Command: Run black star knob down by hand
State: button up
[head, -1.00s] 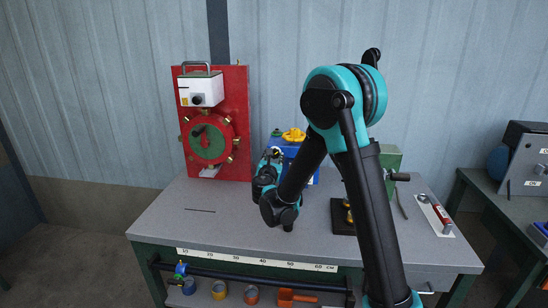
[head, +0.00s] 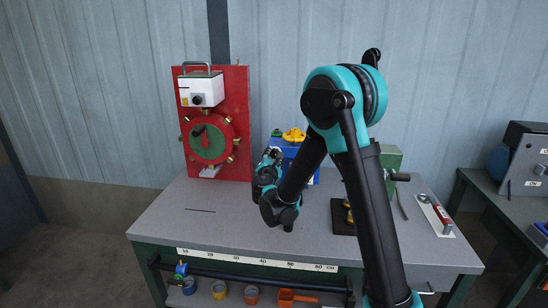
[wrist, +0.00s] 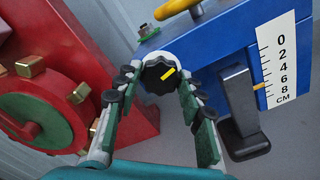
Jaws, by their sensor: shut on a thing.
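The black star knob (wrist: 160,75) has a yellow mark on its face and sits on a pale round collar at the corner of a blue box (wrist: 215,48). My gripper (wrist: 159,78) has its two fingers on either side of the knob and is shut on it. In the head view my gripper (head: 270,160) is in front of the blue box (head: 312,178), and the knob cannot be made out there. A white cm scale (wrist: 278,60) on the box has a small yellow pointer near 7. A black block (wrist: 240,112) projects below the box's front.
A red panel (head: 240,120) with a green-centred wheel (head: 208,143) stands left of the gripper. A yellow handle (head: 294,135) tops the blue box. A green device (head: 391,160) stands right, behind my arm. The bench (head: 200,225) is clear at front left.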

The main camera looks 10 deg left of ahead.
jog(key=o, duration=1.2)
jog(key=shift+c, duration=0.2)
jog(key=s, duration=1.2)
jog(key=shift+a, duration=0.2)
jog(key=s, duration=1.2)
jog(key=shift+a, duration=0.2)
